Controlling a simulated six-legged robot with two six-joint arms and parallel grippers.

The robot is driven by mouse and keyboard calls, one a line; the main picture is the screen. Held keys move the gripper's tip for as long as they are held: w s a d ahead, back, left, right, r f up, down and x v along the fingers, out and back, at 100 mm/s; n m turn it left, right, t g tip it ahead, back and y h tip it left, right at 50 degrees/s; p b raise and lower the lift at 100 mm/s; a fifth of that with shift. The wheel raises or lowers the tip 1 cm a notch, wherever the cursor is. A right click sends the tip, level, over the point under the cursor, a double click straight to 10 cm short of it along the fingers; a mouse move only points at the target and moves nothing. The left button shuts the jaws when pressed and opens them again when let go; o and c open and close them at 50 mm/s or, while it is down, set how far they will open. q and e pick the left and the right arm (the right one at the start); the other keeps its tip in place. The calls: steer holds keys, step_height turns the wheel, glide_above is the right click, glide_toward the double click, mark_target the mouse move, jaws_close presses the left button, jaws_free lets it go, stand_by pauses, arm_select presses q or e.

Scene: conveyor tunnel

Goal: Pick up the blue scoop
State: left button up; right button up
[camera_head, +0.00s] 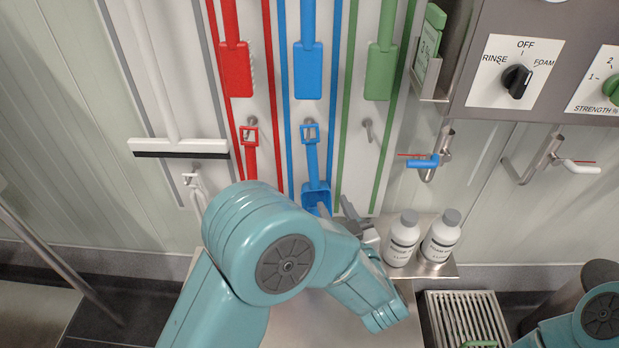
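The blue scoop (313,165) hangs by its square handle from a wall hook, with its pan low against the white panel. My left gripper (336,209) is at the pan's lower right, with its fingers apart. One finger overlaps the pan's lower edge in the picture, and the other stands to its right. I cannot tell whether either finger touches the scoop. Part of the gripper is hidden behind my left forearm. My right arm shows at the lower right, but its gripper is not in view.
A red scoop handle (250,153) hangs to the left; its lower part is hidden by my arm. A blue brush (308,70) hangs above. Two white bottles (402,238) (441,235) stand on a metal shelf (434,270) right of the gripper. A squeegee (180,148) hangs left.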

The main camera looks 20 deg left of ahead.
mark_target(315, 165)
arm_select(q)
steer(key=x, duration=1)
steer(key=shift+w, duration=0.2)
steer(key=p+x, duration=0.1)
steer(key=x, duration=0.4)
steer(key=shift+w, duration=0.2)
steer(key=shift+r, duration=0.1)
jaws_close()
